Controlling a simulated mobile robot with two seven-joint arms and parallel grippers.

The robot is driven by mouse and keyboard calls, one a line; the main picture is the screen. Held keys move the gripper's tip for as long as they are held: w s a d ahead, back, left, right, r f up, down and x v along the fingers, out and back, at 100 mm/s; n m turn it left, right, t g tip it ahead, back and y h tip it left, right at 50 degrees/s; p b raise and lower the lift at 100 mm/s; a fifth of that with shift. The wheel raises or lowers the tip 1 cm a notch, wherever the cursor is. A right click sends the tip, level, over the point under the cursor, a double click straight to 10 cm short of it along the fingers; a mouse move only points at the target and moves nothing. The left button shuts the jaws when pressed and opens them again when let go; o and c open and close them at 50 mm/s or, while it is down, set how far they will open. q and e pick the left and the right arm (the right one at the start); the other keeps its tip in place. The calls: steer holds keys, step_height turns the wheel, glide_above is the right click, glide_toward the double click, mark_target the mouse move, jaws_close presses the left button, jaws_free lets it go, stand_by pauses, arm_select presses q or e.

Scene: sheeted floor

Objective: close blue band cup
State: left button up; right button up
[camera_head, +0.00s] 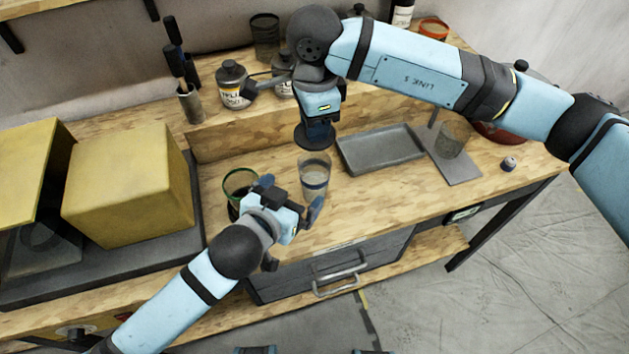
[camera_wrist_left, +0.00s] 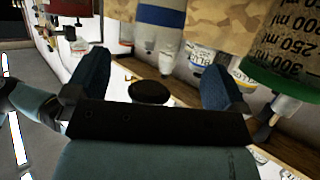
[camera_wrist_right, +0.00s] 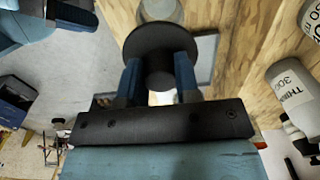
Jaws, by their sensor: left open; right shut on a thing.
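The blue band cup (camera_head: 314,172) is a clear cup standing upright on the bench, with a blue band; in the left wrist view (camera_wrist_left: 160,35) it appears upside down. My left gripper (camera_head: 292,195) is open beside the cup, which shows between and beyond its fingers; I cannot tell if they touch. My right gripper (camera_head: 318,122) is shut on a round black lid (camera_head: 315,139), held by its knob. The lid is above the cup, with a small gap. The lid (camera_wrist_right: 160,42) shows between the fingers in the right wrist view.
A green-banded cup (camera_head: 238,183) stands close left of my left gripper. A grey tray (camera_head: 381,151) lies right of the cup. A clear beaker (camera_head: 452,140) stands farther right. Labelled bottles (camera_head: 232,86) stand on the raised shelf behind. A yellow box (camera_head: 130,187) is at left.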

mark_target(306, 179)
arm_select(q)
steer(key=x, duration=0.8)
steer(key=shift+w+d+f, duration=0.15)
steer(key=shift+w+f, duration=0.05)
steer(key=shift+c, duration=0.2)
steer(key=c, duration=1.3)
arm_select(e)
steer(key=shift+f, duration=2.45)
steer(key=shift+f, duration=0.1)
steer(key=shift+f, duration=0.8)
steer(key=shift+f, duration=0.65)
steer(key=o, duration=0.9)
steer(key=shift+o, duration=0.2)
